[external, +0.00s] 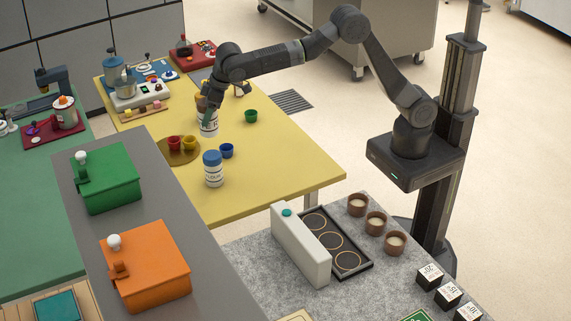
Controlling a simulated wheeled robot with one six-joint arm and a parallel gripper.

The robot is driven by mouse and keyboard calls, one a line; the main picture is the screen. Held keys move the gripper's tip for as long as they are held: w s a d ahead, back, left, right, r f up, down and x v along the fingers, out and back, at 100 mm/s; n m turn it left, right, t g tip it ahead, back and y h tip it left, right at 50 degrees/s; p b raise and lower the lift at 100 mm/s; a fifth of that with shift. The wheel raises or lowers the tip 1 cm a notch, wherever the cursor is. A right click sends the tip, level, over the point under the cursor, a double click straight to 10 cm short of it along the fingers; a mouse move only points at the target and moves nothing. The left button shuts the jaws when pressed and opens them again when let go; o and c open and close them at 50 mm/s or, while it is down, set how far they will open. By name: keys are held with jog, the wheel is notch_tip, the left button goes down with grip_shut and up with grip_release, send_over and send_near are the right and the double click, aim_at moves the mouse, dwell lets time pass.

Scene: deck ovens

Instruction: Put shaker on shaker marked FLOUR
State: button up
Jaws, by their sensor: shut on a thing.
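A white shaker with a blue lid (213,172) stands upright on the yellow table; its dark lettering appears to read FLOUR. A second white shaker (208,127) with dark lettering is farther back on or just above the table; I cannot tell whether it touches the surface. My gripper (207,111) comes down from above and is shut on this second shaker near its top. The gripper hides much of the shaker's upper part, and its full label cannot be read. The two shakers are apart.
A round brown board (178,158) with red and yellow cups lies left of the shakers. A blue cup (227,150) stands close to the blue-lidded shaker, and a green cup (251,116) stands to the right. The table's right front (290,175) is clear.

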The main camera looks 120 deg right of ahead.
aim_at(209, 133)
notch_tip(209, 133, down, 8)
jog(key=shift+f+p, duration=0.25)
jog(key=shift+p, duration=0.35)
jog(key=shift+f, duration=0.1)
jog(key=o, duration=0.7)
jog(key=shift+f, duration=0.15)
jog(key=o, duration=0.4)
jog(key=shift+r, duration=0.35)
jog(key=b+v, duration=0.2)
jog(key=v, duration=1)
jog(key=shift+f, duration=0.1)
